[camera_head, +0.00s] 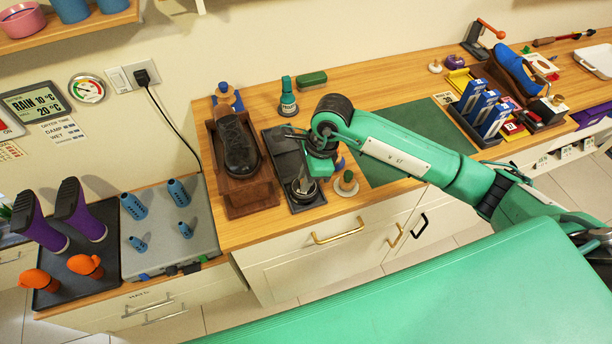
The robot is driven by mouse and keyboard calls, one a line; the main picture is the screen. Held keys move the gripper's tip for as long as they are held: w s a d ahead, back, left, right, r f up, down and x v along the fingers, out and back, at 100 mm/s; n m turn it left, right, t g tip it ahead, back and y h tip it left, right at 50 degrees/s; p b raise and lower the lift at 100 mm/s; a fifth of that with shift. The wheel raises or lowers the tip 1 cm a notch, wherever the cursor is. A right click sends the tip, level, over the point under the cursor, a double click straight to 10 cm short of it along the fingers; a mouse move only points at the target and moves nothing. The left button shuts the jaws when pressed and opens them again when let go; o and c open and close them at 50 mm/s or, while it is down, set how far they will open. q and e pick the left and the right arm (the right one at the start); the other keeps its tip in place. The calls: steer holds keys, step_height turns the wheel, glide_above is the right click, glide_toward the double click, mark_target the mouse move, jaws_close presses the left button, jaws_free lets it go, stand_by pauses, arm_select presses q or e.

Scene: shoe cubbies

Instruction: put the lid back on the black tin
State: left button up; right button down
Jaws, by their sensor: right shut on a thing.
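My right gripper (303,181) points down over the near end of a dark tray (284,150) on the wooden counter. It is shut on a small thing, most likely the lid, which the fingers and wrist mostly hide. The black tin (304,196) is round and sits in the near end of the tray, right under the fingertips. I cannot tell whether the lid touches the tin's rim. My left gripper is not in view.
Left of the tray a dark shoe (237,146) rests on a wooden stand (250,197). A small round wooden-knobbed item (346,184) stands close on the right. A green bottle (288,98) and green block (312,79) stand behind. The green mat (385,150) is mostly bare.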

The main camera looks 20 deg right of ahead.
steer(key=shift+f+b, duration=0.2)
steer(key=shift+b, duration=0.6)
stand_by(0.7)
stand_by(0.3)
steer(key=c, duration=0.8)
jaws_free()
steer(key=shift+r, duration=0.15)
steer(key=shift+r+p, duration=1.4)
steer(key=shift+r, duration=1.95)
jaws_close()
